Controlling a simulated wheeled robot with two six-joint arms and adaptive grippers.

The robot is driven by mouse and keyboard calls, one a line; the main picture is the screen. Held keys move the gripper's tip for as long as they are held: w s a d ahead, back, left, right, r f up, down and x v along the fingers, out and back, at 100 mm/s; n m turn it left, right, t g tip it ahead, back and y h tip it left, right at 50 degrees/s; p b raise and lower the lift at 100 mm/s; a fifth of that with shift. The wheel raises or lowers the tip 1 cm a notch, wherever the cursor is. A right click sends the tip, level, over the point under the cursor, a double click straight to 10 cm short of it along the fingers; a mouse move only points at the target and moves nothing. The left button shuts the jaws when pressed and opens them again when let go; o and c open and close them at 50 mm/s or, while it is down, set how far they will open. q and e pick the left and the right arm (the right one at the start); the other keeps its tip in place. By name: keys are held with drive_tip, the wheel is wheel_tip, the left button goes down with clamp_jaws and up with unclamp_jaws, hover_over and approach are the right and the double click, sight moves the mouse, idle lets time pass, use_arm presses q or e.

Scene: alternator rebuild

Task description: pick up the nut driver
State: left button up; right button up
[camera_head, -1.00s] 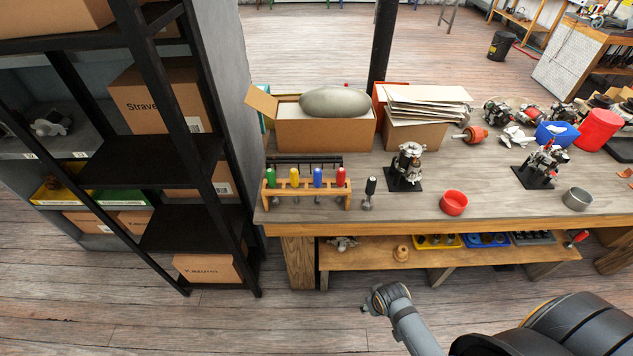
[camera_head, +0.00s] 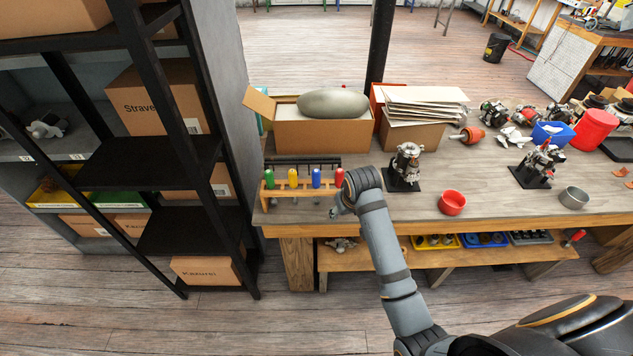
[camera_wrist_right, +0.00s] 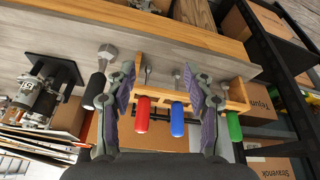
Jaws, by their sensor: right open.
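A wooden rack (camera_head: 281,192) on the bench's left end holds upright tools with green (camera_head: 269,178), yellow (camera_head: 293,178), blue (camera_head: 316,178) and red (camera_head: 339,177) handles. I cannot tell which tool is the nut driver. In the right wrist view, the red (camera_wrist_right: 142,114), blue (camera_wrist_right: 177,119) and green (camera_wrist_right: 234,126) handles show; a finger hides the yellow one. A separate black-handled tool (camera_wrist_right: 95,90) stands beside the rack there; my arm hides it in the head view. My right gripper (camera_head: 338,209) is open and empty in front of the rack, its fingers (camera_wrist_right: 160,82) spread before the red and blue handles.
An open cardboard box (camera_head: 325,134) stands behind the rack. A metal assembly on a black stand (camera_head: 404,168) and a red bowl (camera_head: 452,202) stand to the right of my forearm. A black shelf unit (camera_head: 160,160) flanks the bench's left end.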

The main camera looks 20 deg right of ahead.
approach(317, 173)
wheel_tip(317, 173, down, 3)
drive_tip(key=shift+y, duration=0.3)
drive_tip(key=x, duration=0.3)
drive_tip(key=p+x, duration=0.1)
drive_tip(key=shift+w+d+f, duration=0.2)
drive_tip(key=shift+w+d, duration=0.1)
drive_tip(key=shift+w, duration=0.05)
drive_tip(key=shift+w+f, duration=0.1)
drive_tip(key=shift+f, duration=0.1)
drive_tip(key=x, duration=0.2)
drive_tip(key=p+x, duration=0.1)
drive_tip(key=shift+w+f, duration=0.25)
drive_tip(key=shift+w, duration=0.2)
drive_tip(key=shift+w+f, duration=0.25)
drive_tip(key=shift+f, duration=0.2)
drive_tip(key=shift+s, duration=0.1)
drive_tip(key=c, duration=0.3)
clamp_jaws()
